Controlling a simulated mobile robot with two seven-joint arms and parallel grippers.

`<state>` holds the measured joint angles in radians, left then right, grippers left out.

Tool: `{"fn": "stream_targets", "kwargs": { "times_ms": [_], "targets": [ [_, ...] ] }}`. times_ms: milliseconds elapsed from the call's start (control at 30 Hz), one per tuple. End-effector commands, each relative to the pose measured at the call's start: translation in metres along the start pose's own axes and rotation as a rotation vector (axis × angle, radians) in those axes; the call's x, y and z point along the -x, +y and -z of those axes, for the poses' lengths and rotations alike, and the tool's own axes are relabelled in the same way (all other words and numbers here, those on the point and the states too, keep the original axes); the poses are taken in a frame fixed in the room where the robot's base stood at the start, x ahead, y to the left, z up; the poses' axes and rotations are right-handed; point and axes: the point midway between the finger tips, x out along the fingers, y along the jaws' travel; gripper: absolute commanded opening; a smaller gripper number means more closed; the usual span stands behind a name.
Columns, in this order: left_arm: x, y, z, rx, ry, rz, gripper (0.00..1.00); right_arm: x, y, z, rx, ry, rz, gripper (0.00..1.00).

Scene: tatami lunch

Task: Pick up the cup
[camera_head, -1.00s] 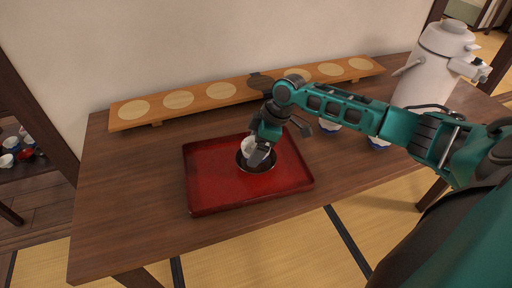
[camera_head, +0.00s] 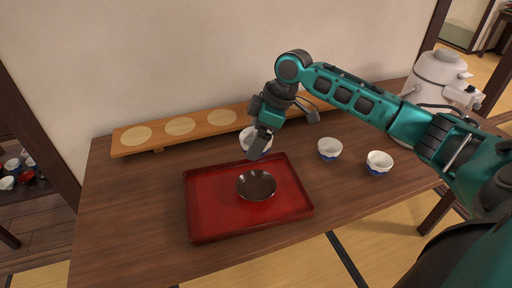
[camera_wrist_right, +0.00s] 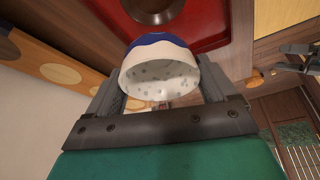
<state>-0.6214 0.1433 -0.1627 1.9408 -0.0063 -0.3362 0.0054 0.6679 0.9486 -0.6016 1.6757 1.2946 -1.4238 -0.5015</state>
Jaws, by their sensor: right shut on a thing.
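A white cup (camera_head: 250,138) with a blue band is held in my right gripper (camera_head: 258,146), above the back edge of the red tray. In the right wrist view the cup (camera_wrist_right: 160,72) sits between the two fingers of the gripper (camera_wrist_right: 158,92), its speckled inside facing the camera. In the head view the gripper partly hides the cup. Two more white and blue cups stand on the table to the right, one nearer the tray (camera_head: 329,149) and one farther right (camera_head: 379,162).
The red tray (camera_head: 205,224) lies on the wooden table (camera_head: 130,243) with a dark round saucer (camera_head: 256,185) on it, bare on top. A long board with pale discs (camera_head: 160,139) stands along the wall. A white dispenser (camera_head: 437,75) stands at the right behind my arm.

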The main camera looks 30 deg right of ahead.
Motion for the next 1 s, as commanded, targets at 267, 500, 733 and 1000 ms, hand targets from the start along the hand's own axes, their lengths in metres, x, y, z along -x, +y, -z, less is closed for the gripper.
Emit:
{"fn": "stream_targets", "kwargs": {
  "times_ms": [267, 500, 733, 1000],
  "targets": [
    [0.002, 0.000, 0.003, 0.000, -0.001, 0.000, 1.00, 0.030, 0.000, 0.013, 0.002, 0.002, -0.002, 0.49],
    [0.004, 0.000, 0.004, 0.000, -0.002, -0.001, 1.00, 0.047, 0.000, 0.020, 0.001, 0.003, -0.001, 0.49],
    [0.005, 0.001, 0.003, 0.001, -0.005, -0.001, 1.00, 0.056, 0.000, 0.024, 0.001, 0.002, -0.001, 0.49],
    [0.006, 0.001, 0.003, 0.001, -0.007, -0.001, 1.00, 0.060, 0.000, 0.025, 0.001, 0.001, -0.001, 0.49]
  ]
}}
